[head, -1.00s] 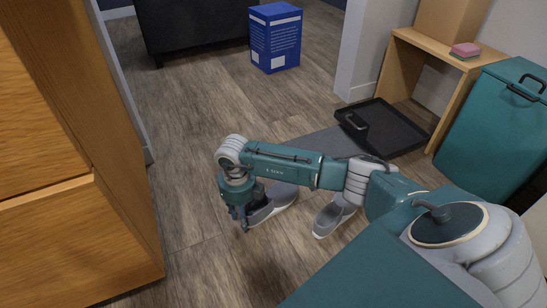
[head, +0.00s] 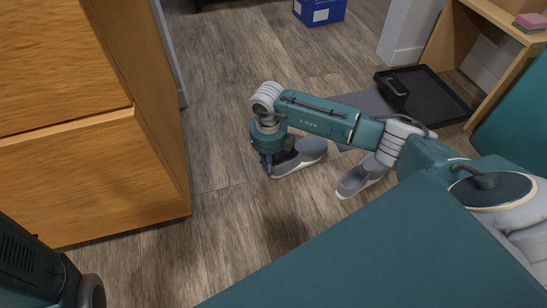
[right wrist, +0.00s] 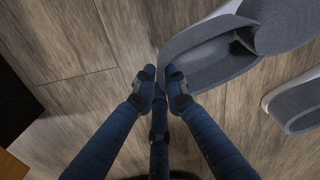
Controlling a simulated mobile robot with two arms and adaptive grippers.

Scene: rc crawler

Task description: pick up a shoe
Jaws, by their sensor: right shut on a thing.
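A grey shoe with a pale sole (head: 305,154) is at my right gripper (head: 268,170) in the head view. The right wrist view shows my right gripper's fingers (right wrist: 162,78) shut on the edge of this shoe's opening (right wrist: 212,52). I cannot tell whether the shoe is clear of the floor. The other grey shoe (head: 362,178) lies to the right, partly hidden by my right arm; it also shows in the right wrist view (right wrist: 296,102). My left gripper is not in view.
A wooden cabinet (head: 90,170) stands close on the left. A grey mat (head: 355,104) and a black tray with a dark item (head: 440,104) lie beyond the shoes. A blue box (head: 318,10) is at the back. The wooden floor (head: 225,90) between is clear.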

